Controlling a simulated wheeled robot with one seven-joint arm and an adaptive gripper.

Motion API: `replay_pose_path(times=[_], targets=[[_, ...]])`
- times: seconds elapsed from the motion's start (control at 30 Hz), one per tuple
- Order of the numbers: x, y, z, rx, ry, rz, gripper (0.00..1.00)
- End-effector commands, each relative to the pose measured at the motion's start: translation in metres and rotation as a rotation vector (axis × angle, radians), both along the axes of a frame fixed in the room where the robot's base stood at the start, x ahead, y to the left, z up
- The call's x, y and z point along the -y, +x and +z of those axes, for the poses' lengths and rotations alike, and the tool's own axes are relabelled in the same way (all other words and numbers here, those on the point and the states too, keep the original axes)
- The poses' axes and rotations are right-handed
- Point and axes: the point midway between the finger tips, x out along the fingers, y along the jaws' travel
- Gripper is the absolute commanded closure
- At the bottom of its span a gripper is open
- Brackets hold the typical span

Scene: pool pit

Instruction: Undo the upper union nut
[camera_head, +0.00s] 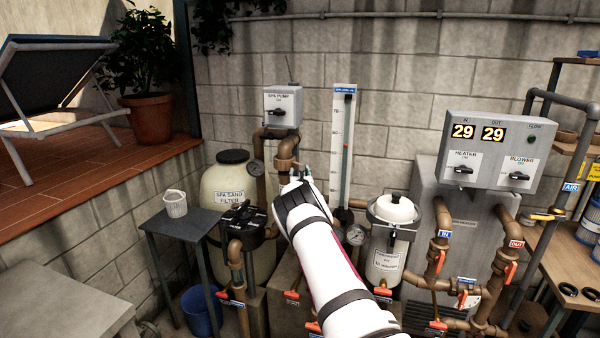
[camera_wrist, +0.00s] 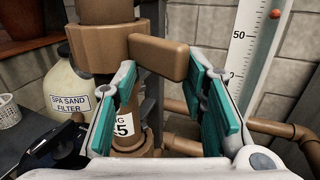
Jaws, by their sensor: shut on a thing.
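The upper union nut (camera_wrist: 104,46) is a brown collar around a brown vertical pipe, with a thick block-shaped lug (camera_wrist: 160,57) sticking out to the right. My gripper (camera_wrist: 165,78) has teal pads and is shut on this lug, one finger on each side. In the head view my gripper (camera_head: 297,178) is mostly hidden behind my white arm, at the brown pipe (camera_head: 286,150) below the spa pump switch box. In the wrist view a white label ending in 5 (camera_wrist: 124,124) shows on the pipe below the nut, partly covered by the left finger.
The spa sand filter (camera_head: 232,190) stands left of the pipe, with a black valve head (camera_head: 243,218) in front. A tall gauge board (camera_head: 344,140) is close on the right. A white canister (camera_head: 388,255) and a heater cabinet (camera_head: 470,215) stand further right.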

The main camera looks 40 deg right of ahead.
Motion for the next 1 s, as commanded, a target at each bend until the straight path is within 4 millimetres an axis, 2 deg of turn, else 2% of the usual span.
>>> replay_pose_path(times=[0.03,0.3,0.33,0.77,1.0], targets=[[0.011,-0.006,-0.021,-0.035,0.016,-0.02,1.0],[0.011,-0.006,-0.021,-0.035,0.016,-0.021,1.0],[0.011,-0.006,-0.021,-0.035,0.016,-0.021,0.66],[0.005,-0.005,-0.013,-0.024,0.011,-0.012,0.68],[-0.006,-0.017,-0.014,-0.027,0.009,-0.009,0.68]])
